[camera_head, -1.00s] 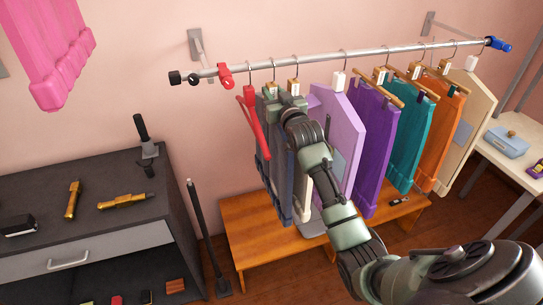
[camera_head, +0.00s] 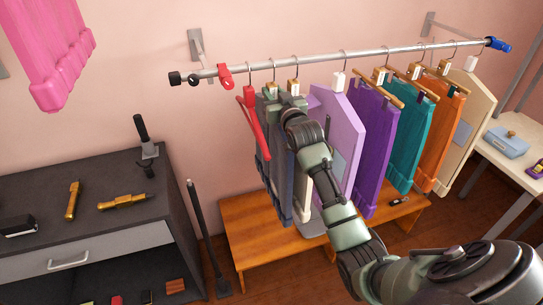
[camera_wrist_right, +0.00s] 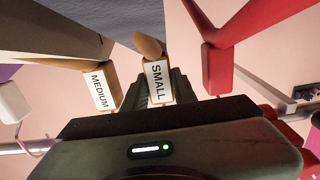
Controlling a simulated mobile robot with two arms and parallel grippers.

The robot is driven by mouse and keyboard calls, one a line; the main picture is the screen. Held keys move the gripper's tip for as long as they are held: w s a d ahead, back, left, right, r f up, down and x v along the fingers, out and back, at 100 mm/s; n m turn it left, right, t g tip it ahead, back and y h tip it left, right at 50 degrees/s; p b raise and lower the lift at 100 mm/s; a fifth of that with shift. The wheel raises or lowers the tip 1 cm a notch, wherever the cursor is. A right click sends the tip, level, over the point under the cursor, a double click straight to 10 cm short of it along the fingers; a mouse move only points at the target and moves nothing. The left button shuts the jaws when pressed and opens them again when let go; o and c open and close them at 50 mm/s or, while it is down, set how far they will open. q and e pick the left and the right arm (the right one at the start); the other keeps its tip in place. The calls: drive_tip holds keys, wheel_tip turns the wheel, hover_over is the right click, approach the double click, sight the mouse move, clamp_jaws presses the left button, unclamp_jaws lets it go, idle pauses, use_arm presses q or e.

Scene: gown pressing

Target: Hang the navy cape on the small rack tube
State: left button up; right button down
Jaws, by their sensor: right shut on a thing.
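The navy cape (camera_head: 277,178) hangs at the left end of the row of garments in the head view, partly hidden behind my right arm. Its hanger hook reaches up to the silver tube (camera_head: 318,62); whether the hook bears on the tube is not clear. My right gripper (camera_head: 284,101) is at the top of this cape, just below the tube. In the right wrist view my right gripper (camera_wrist_right: 158,88) is shut on a hanger block with a tag reading SMALL (camera_wrist_right: 157,82), with dark blue cloth beyond it. My left gripper is not in view.
A red hanger (camera_head: 253,122) is close on the left, beside a red clamp (camera_head: 225,76). A cream garment tagged MEDIUM (camera_wrist_right: 100,90) and a lilac garment (camera_head: 343,125) are close on the right. An orange bench (camera_head: 240,215) stands below; a dark cabinet (camera_head: 110,180) stands left.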

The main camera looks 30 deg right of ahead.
drive_tip(key=shift+r+p, duration=1.55)
drive_tip(key=shift+r, duration=0.35)
drive_tip(key=shift+p+v, duration=1.55)
drive_tip(key=shift+v, duration=0.9)
drive_tip(key=shift+p+v, duration=0.4)
drive_tip(key=shift+v, duration=0.45)
drive_tip(key=shift+s, duration=0.2)
drive_tip(key=shift+f, duration=0.1)
